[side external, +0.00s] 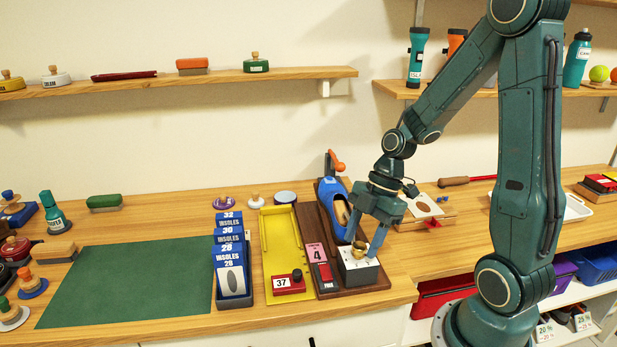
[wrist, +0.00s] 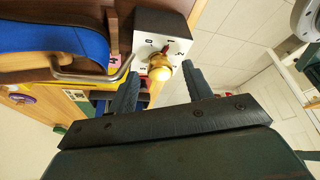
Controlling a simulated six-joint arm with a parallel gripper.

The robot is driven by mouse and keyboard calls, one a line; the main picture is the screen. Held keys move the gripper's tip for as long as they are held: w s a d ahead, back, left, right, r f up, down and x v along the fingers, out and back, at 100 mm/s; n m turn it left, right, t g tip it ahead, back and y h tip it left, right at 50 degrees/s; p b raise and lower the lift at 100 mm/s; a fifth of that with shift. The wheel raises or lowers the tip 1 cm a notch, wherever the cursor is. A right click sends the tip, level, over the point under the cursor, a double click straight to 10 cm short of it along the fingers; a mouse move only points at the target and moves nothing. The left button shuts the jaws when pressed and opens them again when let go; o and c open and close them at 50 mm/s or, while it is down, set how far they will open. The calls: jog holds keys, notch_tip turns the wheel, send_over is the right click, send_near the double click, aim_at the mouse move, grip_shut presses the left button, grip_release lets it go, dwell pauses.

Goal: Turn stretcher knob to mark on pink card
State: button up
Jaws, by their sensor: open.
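The stretcher knob (side external: 359,247) is brass and sits on a white-faced box (side external: 357,268) at the front of a dark brown board. In the wrist view the knob (wrist: 160,69) shows against a dial face (wrist: 178,46) with several marks and a small red pointer. The marks are too small to read surely. The pink card (side external: 318,262) stands left of the box and shows a 4. A blue shoe (side external: 331,205) lies behind on the board. My gripper (side external: 363,246) is open, with one finger on each side of the knob; the wrist view shows gaps beside it.
A yellow tray (side external: 277,233) with a red block and a 37 label lies to the left. Blue insole cards (side external: 230,262) stand beside it in a holder. A green mat (side external: 130,285) is bare.

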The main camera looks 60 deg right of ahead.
jog(key=n+g, duration=0.1)
jog(key=n, duration=0.2)
jog(key=shift+w, duration=0.15)
jog(key=shift+d+r+n, duration=0.15)
jog(key=shift+r+n, duration=0.15)
jog(key=shift+n, duration=0.1)
jog(key=a+v, duration=0.1)
jog(key=v, duration=1.2)
jog(key=s+a+r+m+t+h, duration=0.4)
jog(key=s+a+m, duration=0.4)
jog(key=m, duration=1)
jog(key=shift+s+a+t, duration=0.4)
jog(key=shift+a+t, duration=0.2)
jog(key=shift+a, duration=0.5)
